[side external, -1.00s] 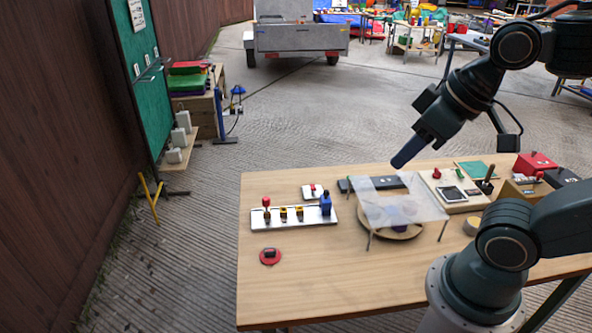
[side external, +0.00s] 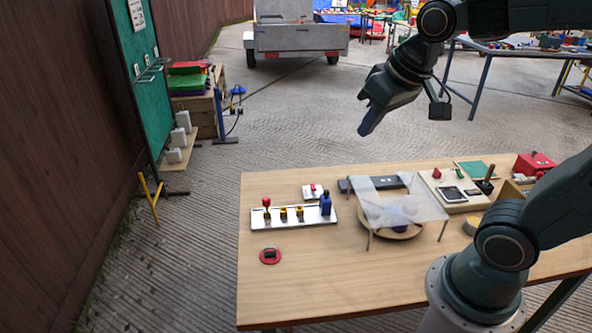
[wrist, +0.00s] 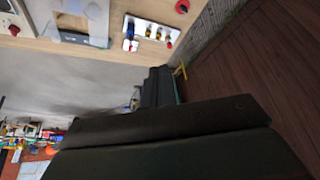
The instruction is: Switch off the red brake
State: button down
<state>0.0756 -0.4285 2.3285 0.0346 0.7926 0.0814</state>
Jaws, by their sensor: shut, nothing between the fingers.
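No part is labelled as a brake that I can read. A red disc with a black switch-like block (side external: 270,256) lies at the table's front left. A small white block with a red switch (side external: 312,191) sits behind the white tray; it also shows in the wrist view (wrist: 130,45). A red-knobbed peg (side external: 266,202) stands at the tray's left end. Switch positions are too small to tell. My gripper (side external: 364,131) is shut and empty, high above and beyond the table's back edge, touching nothing. In the wrist view its dark fingers (wrist: 152,88) fill the lower middle.
The white tray (side external: 290,224) holds yellow pieces and a blue piece. A clear raised sheet (side external: 400,207) on legs covers a round wooden dish. A cream panel (side external: 448,186) with a red knob and a red box (side external: 536,163) stand at right.

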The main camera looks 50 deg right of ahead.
jog(key=w+d+f+m, duration=0.2)
jog(key=w+d, duration=0.2)
jog(key=w, duration=0.4)
jog(key=w+d+f+m+g+h, duration=0.1)
jog(key=w+d+f+m, duration=0.1)
jog(key=w+d+f, duration=0.5)
jog(key=w+d+f+m+g, duration=0.1)
jog(key=w+d+f, duration=0.6)
jog(key=f, duration=0.7)
jog(key=shift+w+d+m+g+h, duration=0.3)
jog(key=shift+w+d+m+h, duration=0.1)
jog(key=shift+w+m, duration=0.4)
jog(key=shift+s, duration=0.1)
send_over(313, 188)
notch_tip(313, 188, down, 9)
jog(key=shift+d+f, duration=0.15)
jog(key=f, duration=0.1)
jog(key=a+f, duration=0.1)
jog(key=shift+s+f, duration=0.3)
jog(key=shift+s, duration=0.1)
jog(key=shift+s+a+f, duration=0.1)
jog(key=shift+s+f, duration=0.05)
jog(key=shift+f, duration=0.35)
